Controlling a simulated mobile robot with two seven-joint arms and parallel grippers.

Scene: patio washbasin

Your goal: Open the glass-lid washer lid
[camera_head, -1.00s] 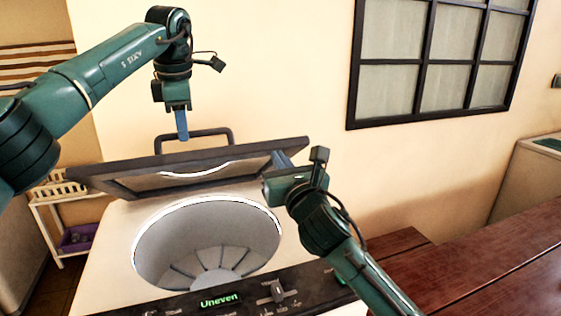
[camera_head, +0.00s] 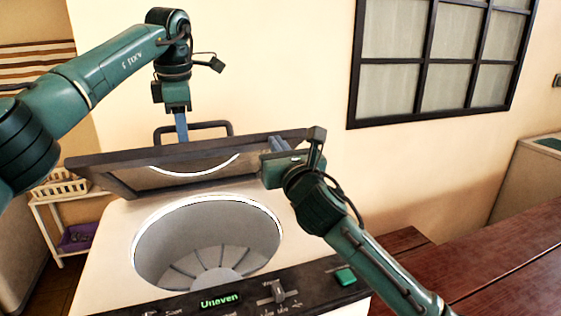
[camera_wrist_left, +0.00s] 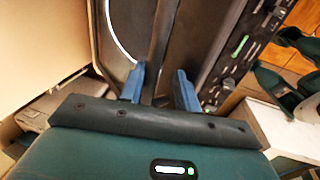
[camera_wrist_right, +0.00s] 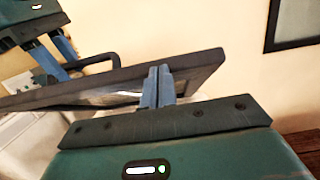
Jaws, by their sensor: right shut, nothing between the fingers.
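The washer (camera_head: 110,240) has a dark-framed glass lid (camera_head: 100,168) standing partly raised and tilted over the round drum opening (camera_head: 205,245). A dark loop handle (camera_head: 215,126) rises behind the lid's upper edge. My left gripper (camera_head: 182,138) points down at the handle. In the left wrist view its fingers (camera_wrist_left: 160,75) are apart, with a dark bar showing between them; I cannot tell if they touch it. My right gripper (camera_head: 277,145) is shut and empty at the lid's right end. The right wrist view shows its closed fingers (camera_wrist_right: 158,85) against or very near the lid frame (camera_wrist_right: 205,68).
The control panel (camera_head: 250,295) runs along the washer's front, with a lit display reading "Uneven" and a green button (camera_head: 345,276). A wooden surface (camera_head: 500,245) lies to the right. A shelf with a basket (camera_head: 62,188) stands left. A wall with a window is behind.

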